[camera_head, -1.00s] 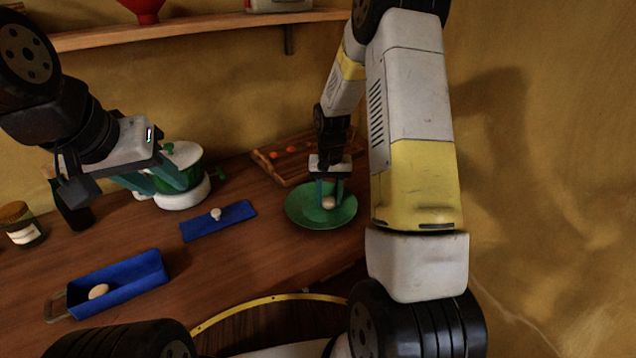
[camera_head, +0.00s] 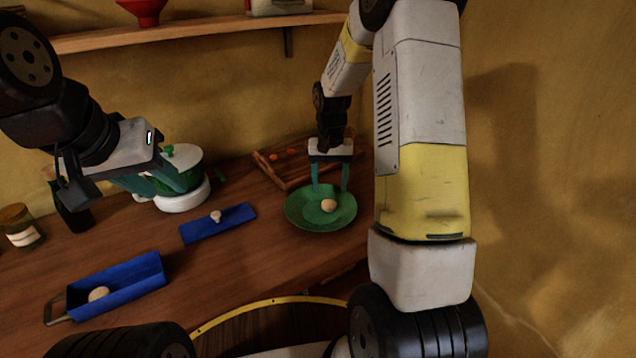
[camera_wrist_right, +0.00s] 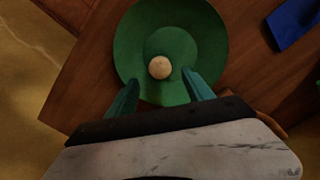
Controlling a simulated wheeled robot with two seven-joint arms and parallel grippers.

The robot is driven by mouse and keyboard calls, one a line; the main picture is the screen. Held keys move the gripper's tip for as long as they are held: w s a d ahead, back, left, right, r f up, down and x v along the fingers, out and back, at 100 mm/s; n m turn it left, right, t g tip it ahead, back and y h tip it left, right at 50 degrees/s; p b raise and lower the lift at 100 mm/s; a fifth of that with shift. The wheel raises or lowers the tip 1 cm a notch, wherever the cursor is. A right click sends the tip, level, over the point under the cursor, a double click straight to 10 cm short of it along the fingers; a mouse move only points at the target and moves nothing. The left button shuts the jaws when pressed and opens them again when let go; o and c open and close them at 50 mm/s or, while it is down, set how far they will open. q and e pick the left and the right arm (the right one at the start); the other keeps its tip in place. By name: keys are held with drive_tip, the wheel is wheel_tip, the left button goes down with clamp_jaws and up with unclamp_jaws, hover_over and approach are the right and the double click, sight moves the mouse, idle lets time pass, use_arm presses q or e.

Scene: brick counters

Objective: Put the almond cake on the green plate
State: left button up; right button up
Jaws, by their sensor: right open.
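A small round tan cake (camera_head: 328,205), which I take to be the almond cake, rests on the green plate (camera_head: 300,212) on the counter. Both also show in the right wrist view, the cake (camera_wrist_right: 160,67) near the middle of the plate (camera_wrist_right: 205,35). My right gripper (camera_head: 331,188) is open above the plate. Its two teal fingers are apart and the cake lies beyond the tips, clear of them. My left gripper (camera_head: 160,185) is at the left, in front of a green and white pot. Its fingers overlap the pot's colours, so I cannot tell its opening.
A blue box (camera_head: 140,268) holds another small tan round thing (camera_head: 98,294). A blue lid (camera_head: 236,222) with a white knob lies flat. A wooden tray (camera_head: 270,170) with orange pieces stands behind the plate. A jar (camera_head: 20,228) is at far left.

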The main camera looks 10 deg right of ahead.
sight(329, 203)
drive_tip(key=s+a+r+n+t+y, duration=0.1)
drive_tip(key=s+r+t, duration=0.1)
drive_tip(key=s+r, duration=0.5)
drive_tip(key=s+a+r+t, duration=0.1)
drive_tip(key=s+r, duration=0.3)
drive_tip(key=r, duration=0.8)
drive_tip(key=s+a+r+n+t+y, duration=0.1)
drive_tip(key=s+a+r+n+t, duration=0.1)
drive_tip(key=s, duration=1.2)
drive_tip(key=shift+a+r+t, duration=0.25)
drive_tip(key=shift+r+t, duration=0.3)
drive_tip(key=shift+t, duration=0.05)
drive_tip(key=shift+w, duration=0.1)
